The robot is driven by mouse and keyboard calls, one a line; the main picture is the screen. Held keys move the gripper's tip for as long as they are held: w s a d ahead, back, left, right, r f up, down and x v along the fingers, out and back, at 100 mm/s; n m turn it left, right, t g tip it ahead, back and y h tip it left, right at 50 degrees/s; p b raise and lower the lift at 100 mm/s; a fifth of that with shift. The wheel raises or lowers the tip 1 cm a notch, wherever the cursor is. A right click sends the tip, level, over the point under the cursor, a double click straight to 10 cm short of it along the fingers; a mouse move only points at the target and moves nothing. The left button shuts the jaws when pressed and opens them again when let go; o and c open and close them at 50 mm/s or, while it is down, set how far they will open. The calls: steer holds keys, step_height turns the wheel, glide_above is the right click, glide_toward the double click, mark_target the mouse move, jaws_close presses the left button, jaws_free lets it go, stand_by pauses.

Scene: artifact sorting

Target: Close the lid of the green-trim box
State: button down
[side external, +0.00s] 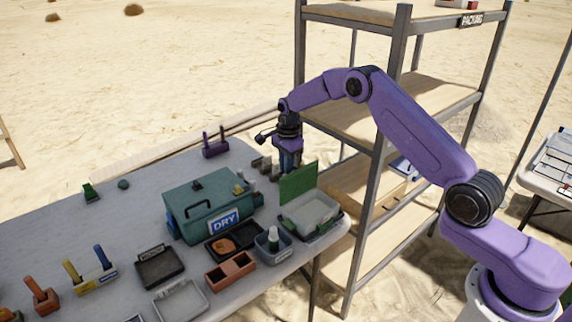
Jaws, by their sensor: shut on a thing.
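The green-trim box (310,228) stands at the right end of the table, with a pale tray-like inside. Its green lid (299,184) stands raised, close to upright, along the box's far-left side. My gripper (289,170) points down at the upper left edge of the lid. It is shut, seemingly on the edge of the lid; the fingertips are small and partly hidden there, so the exact contact is hard to see.
A teal box labelled DRY (200,212) stands left of the green-trim box. A small bin with a bottle (273,247), a terracotta tray (230,273) and dark trays (160,267) lie in front. A purple holder (215,148) stands behind. A metal shelf (350,190) rises close behind my arm.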

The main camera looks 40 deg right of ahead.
mark_target(295, 178)
steer(key=shift+s+r, duration=0.1)
steer(key=shift+s, duration=0.15)
steer(key=shift+s+r+t, duration=0.15)
steer(key=shift+s+t, duration=2.25)
steer(key=shift+s, duration=0.15)
steer(key=shift+s+f+t, duration=0.4)
steer(key=shift+s+f, duration=0.7)
steer(key=shift+s, duration=0.4)
steer(key=shift+s+f+t, duration=0.4)
steer(key=shift+s+f, duration=0.75)
steer(key=shift+s, duration=0.4)
steer(key=shift+s+f+t, duration=0.4)
steer(key=shift+s+f, duration=0.7)
steer(key=shift+s, duration=0.4)
steer(key=shift+s+f, duration=0.35)
steer(key=shift+f, duration=0.2)
